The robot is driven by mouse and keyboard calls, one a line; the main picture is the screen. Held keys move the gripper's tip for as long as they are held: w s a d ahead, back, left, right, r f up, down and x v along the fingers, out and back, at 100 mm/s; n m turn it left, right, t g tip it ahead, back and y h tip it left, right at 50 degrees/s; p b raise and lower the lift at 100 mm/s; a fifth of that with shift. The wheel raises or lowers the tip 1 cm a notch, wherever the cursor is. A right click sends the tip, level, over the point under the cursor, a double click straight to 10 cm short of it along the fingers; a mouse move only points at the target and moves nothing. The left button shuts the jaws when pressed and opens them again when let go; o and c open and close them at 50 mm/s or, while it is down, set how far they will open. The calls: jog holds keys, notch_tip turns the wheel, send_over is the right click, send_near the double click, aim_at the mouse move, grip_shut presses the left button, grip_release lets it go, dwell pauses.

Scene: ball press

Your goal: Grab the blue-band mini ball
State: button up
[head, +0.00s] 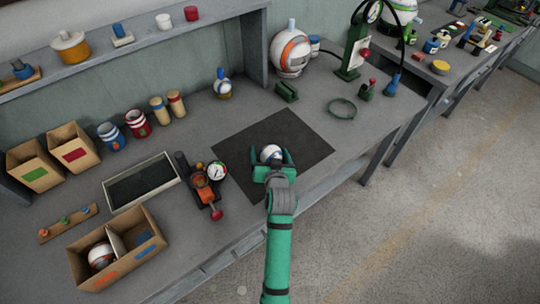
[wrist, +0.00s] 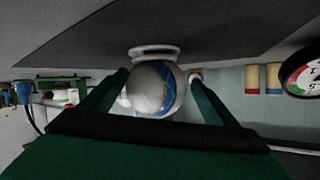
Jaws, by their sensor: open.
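The blue-band mini ball (head: 271,152) is white and grey with a blue band. It sits on the dark mat (head: 305,143) on the workbench. In the wrist view, which looks upside down, the ball (wrist: 150,90) is near the middle, against a small pale ring-like stand (wrist: 155,50). My gripper (head: 271,158) is open, with one finger on each side of the ball. In the wrist view the fingers of my gripper (wrist: 158,95) flank it, with a gap clearest at the right finger. I cannot tell whether the left finger touches it.
A hand pump with a gauge (head: 205,182) stands just left of the mat. A divided cardboard box (head: 120,262) at the front left holds an orange-band ball (head: 101,256). A large orange-band ball (head: 290,52) and a green press (head: 356,50) stand behind. The mat's right side is clear.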

jog(key=shift+d+x, duration=0.15)
jog(key=shift+x, duration=0.6)
jog(key=shift+d+x, duration=0.1)
jog(key=shift+x, duration=0.7)
jog(key=shift+w, duration=0.1)
jog(key=c, duration=1)
jog(key=shift+d, duration=0.15)
jog(key=shift+c, duration=0.5)
